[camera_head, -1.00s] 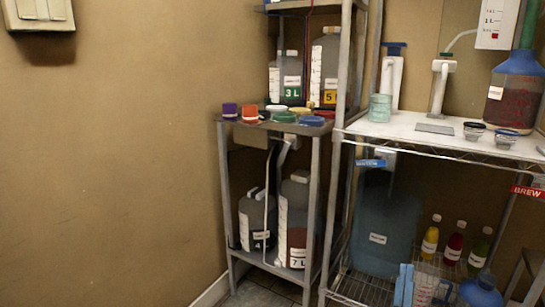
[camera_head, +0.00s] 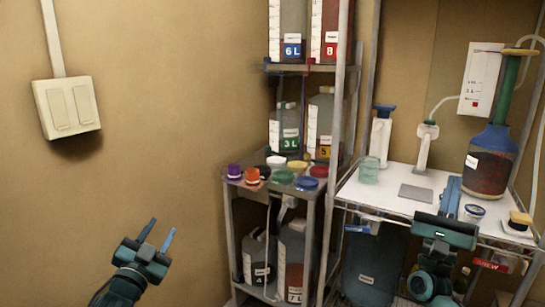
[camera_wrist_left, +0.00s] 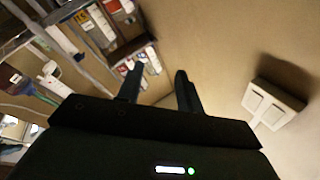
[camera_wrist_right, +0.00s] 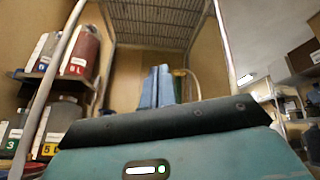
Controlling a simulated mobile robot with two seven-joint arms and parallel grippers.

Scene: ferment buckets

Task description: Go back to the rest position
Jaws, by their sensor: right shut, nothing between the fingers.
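My left gripper (camera_head: 159,238) is raised in front of the bare wall at the lower left of the head view. Its two fingers stand apart with nothing between them, as they also do in the left wrist view (camera_wrist_left: 158,85). My right gripper (camera_head: 451,195) is raised at the right, in front of the white shelf top. Its blue fingers are together and empty, pointing up; in the right wrist view they also show side by side (camera_wrist_right: 156,87). Both grippers look clear of the shelves and bottles.
A grey rack holds jugs, coloured lids (camera_head: 282,177) and a 3 L jug (camera_head: 285,128). The white shelf top (camera_head: 394,204) carries a glass beaker (camera_head: 369,170), a dark red bottle (camera_head: 489,160) and small jars (camera_head: 473,212). A switch box (camera_head: 67,106) is on the left wall.

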